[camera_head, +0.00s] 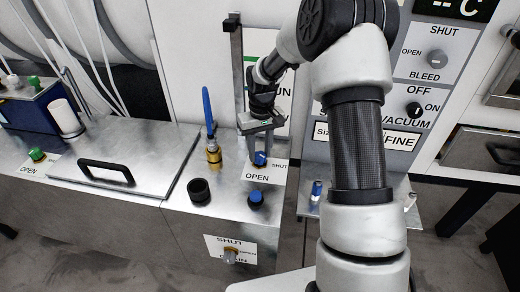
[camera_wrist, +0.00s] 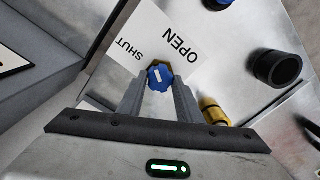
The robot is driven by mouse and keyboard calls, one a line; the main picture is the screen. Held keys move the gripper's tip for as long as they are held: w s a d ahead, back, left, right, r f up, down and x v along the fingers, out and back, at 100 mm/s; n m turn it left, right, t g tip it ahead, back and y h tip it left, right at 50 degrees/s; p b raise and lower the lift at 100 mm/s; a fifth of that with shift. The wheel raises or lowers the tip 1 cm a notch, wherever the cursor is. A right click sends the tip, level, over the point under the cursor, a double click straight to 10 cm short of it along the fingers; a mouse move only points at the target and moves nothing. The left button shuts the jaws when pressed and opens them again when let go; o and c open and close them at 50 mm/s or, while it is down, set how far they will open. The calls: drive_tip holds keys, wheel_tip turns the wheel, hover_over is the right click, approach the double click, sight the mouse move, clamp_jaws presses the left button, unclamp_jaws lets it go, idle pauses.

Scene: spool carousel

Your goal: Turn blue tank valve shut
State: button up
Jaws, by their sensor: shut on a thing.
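The blue tank valve (camera_head: 260,158) is a small blue knob on the steel bench top, beside a white label (camera_head: 265,172) reading OPEN and SHUT. In the wrist view the knob (camera_wrist: 160,77) shows a white mark on its top and a brass-coloured base behind it. My gripper (camera_head: 261,146) reaches down over it from above. In the wrist view my gripper's fingers (camera_wrist: 160,88) stand on either side of the knob, shut on it. In the head view the gripper partly hides the knob. I cannot tell exactly which word the mark points to.
A second blue knob (camera_head: 256,198) and a black socket (camera_head: 199,191) stand nearby. A brass fitting with a blue hose (camera_head: 209,120) rises left of the gripper. A grey post (camera_head: 239,80) stands behind. A green valve (camera_head: 37,155) and a handled lid (camera_head: 125,150) are at left.

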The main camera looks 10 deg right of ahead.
sight(261, 154)
drive_tip(key=n+p, duration=0.1)
drive_tip(key=n, duration=0.4)
drive_tip(key=shift+r+n, duration=0.1)
drive_tip(key=shift+n, duration=0.6)
drive_tip(key=o, duration=1)
drive_tip(key=shift+o, duration=0.2)
wheel_tip(261, 154, up, 17)
drive_tip(key=p, duration=0.1)
drive_tip(key=shift+w+d+r, duration=0.15)
drive_tip(key=shift+w+r, duration=0.05)
